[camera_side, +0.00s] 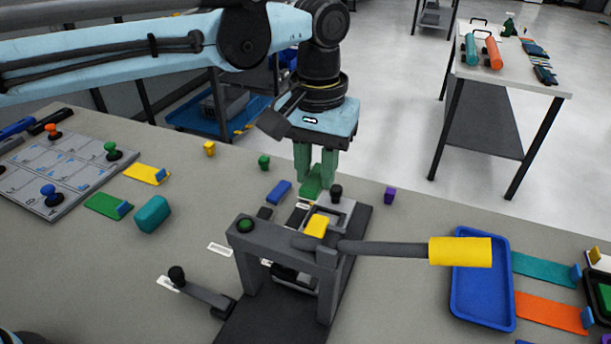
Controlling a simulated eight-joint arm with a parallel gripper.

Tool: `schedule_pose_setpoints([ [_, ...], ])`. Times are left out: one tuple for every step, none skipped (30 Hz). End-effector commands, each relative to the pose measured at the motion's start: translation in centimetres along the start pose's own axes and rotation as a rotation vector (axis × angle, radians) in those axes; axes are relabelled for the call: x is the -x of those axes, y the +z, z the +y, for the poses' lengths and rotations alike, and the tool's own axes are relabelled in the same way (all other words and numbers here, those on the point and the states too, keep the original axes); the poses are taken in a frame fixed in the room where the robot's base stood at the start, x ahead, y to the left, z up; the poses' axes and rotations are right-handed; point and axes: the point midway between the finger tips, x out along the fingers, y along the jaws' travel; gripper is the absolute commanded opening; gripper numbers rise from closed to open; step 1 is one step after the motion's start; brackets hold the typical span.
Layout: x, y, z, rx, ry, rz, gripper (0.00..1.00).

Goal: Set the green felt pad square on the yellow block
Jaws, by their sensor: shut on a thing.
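My gripper (316,177), with green fingers, points down over the far end of the dark press-like fixture. It is shut on a bright green piece (311,188), which looks like the green felt pad. The fingers partly hide the pad, and I cannot tell whether it touches the fixture below. A yellow block (316,226) sits in the fixture, nearer the camera than the pad and apart from it. A smaller yellow block (210,148) stands alone on the table at the back left.
The grey fixture frame (246,240) and its yellow-handled lever (460,252) stand close by. A black-knobbed post (336,193) is right of the pad. A blue block (280,191), a green block (264,161) and a purple block (389,196) lie around. A blue tray (483,313) is at right.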

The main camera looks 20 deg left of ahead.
Motion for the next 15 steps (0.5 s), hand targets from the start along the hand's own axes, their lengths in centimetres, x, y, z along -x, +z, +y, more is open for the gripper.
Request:
schedule_pose_setpoints([
  [-0.7, 0.0, 0.1, -0.001, 0.000, 0.000, 0.00],
  [-1.2, 0.0, 0.1, -0.001, 0.000, 0.000, 0.00],
  [-1.9, 0.0, 0.1, 0.000, 0.000, 0.000, 0.00],
  [-2.4, 0.0, 0.1, 0.000, 0.000, 0.000, 0.00],
  [-2.9, 0.0, 0.1, 0.000, 0.000, 0.000, 0.00],
  [-3.5, 0.0, 0.1, 0.000, 0.000, 0.000, 0.00],
  [-3.9, 0.0, 0.1, 0.000, 0.000, 0.000, 0.00],
  [-4.3, 0.0, 0.1, 0.000, 0.000, 0.000, 0.00],
  [-4.7, 0.0, 0.0, 0.000, 0.000, 0.000, 0.00],
  [-4.9, 0.0, 0.1, 0.000, 0.000, 0.000, 0.00],
  [-5.1, 0.0, 0.1, 0.000, 0.000, 0.000, 0.00],
  [-5.4, 0.0, 0.0, 0.000, 0.000, 0.000, 0.00],
  [-5.6, 0.0, 0.0, 0.000, 0.000, 0.000, 0.00],
  [-6.0, 0.0, 0.0, 0.000, 0.000, 0.000, 0.00],
  [-6.6, 0.0, 0.0, 0.000, 0.000, 0.000, 0.00],
])
